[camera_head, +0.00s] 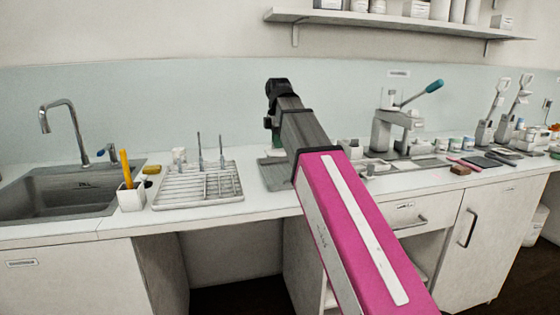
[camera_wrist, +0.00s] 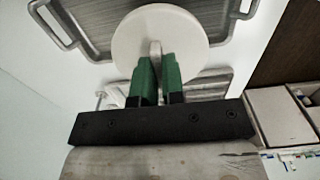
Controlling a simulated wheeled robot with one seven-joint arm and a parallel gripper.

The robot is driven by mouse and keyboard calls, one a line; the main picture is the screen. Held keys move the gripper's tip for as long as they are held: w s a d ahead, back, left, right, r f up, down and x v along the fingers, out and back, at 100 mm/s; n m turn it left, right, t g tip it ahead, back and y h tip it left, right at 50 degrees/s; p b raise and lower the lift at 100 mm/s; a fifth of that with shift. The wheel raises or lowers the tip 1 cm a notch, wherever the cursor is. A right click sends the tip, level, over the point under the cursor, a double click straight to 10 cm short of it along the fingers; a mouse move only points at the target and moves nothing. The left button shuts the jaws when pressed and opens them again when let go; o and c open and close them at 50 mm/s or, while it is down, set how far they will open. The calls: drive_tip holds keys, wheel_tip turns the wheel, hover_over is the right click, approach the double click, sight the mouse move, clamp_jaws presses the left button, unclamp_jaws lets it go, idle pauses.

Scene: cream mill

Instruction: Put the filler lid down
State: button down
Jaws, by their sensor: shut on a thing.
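The filler lid (camera_wrist: 185,32) is a round, off-white disc with a small upright grip in its middle. My gripper (camera_wrist: 158,62) has two green fingers shut on that grip, and the disc shows beyond the fingertips. A grey metal tray (camera_wrist: 88,22) with loop handles lies beneath the lid in the wrist view. I cannot tell whether the lid touches it. In the head view my gripper (camera_head: 270,135) is over the counter, mostly behind my arm, and the tray (camera_head: 273,178) shows below it. The lid is not clear in the head view.
A white rack (camera_head: 198,187) with upright rods stands left of the tray. A lever press (camera_head: 397,130) and several small items stand to the right. A shelf (camera_head: 400,22) hangs above.

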drive_tip(key=w+f, duration=0.1)
drive_tip(key=w, duration=0.2)
drive_tip(key=w+f, duration=0.2)
drive_tip(key=w+d+f, duration=0.1)
drive_tip(key=w+f, duration=0.1)
drive_tip(key=w, duration=0.1)
drive_tip(key=shift+w, duration=0.35)
drive_tip(key=shift+f, duration=2.15)
drive_tip(key=shift+f, duration=0.1)
drive_tip(key=c, duration=1.2)
unclamp_jaws()
drive_tip(key=shift+w, duration=0.1)
wheel_tip(320, 180, up, 12)
drive_tip(key=shift+r, duration=0.15)
